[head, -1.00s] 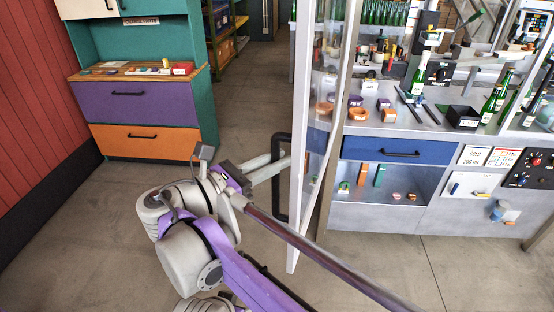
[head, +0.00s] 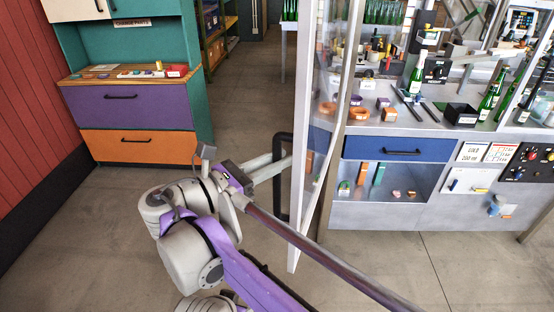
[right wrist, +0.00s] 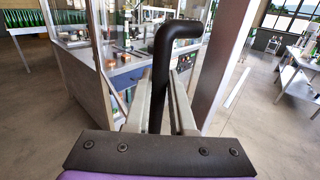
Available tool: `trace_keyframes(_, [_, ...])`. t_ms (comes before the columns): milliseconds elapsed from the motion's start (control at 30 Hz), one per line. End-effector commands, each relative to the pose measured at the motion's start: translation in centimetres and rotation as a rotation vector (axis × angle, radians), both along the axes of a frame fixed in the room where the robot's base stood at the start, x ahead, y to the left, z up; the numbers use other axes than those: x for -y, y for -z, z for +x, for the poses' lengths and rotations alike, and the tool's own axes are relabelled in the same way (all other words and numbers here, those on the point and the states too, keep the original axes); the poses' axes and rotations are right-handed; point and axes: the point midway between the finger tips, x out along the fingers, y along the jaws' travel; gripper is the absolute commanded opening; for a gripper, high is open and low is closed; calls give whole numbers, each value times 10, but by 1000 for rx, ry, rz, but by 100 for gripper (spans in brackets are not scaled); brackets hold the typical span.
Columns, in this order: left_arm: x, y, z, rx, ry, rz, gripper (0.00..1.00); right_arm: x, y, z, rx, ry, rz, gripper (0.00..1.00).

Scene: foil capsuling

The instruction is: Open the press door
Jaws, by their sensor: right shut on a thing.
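The press door (head: 318,130) is a tall clear panel with a pale frame, and it stands swung out from the press front. Its black bar handle (head: 277,190) is on the side facing my right arm. My right gripper (head: 284,163) is shut on this handle. In the right wrist view the handle (right wrist: 163,60) rises between the two pale fingers of the gripper (right wrist: 160,100) and bends to the right at its top. My left gripper is not in view.
The press bench (head: 445,215) with a blue drawer (head: 396,148), bottles and small parts stands right of the door. A cabinet (head: 130,108) with purple and orange drawers stands at the left. The floor (head: 240,100) between them is clear.

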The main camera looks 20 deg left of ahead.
Motion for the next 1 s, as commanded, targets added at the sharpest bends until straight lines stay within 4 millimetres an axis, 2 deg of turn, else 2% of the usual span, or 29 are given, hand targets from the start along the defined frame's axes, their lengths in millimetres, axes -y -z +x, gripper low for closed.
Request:
trace_keyframes(200, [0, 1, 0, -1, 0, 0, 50, 0, 3, 0, -6, 1, 3, 0])
trace_keyframes(233, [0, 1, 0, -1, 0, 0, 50, 0, 3, 0, -6, 1, 3, 26])
trace_keyframes(367, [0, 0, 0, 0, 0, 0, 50, 0, 2, 0, -5, 1, 2, 49])
trace_keyframes(400, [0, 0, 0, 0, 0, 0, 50, 0, 2, 0, -4, 1, 2, 52])
trace_keyframes(767, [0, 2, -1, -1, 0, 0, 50, -4, 1, -4, -2, -2, 1, 52])
trace_keyframes(1000, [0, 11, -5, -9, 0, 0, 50, -30, 3, -38, -4, -5, 2, 52])
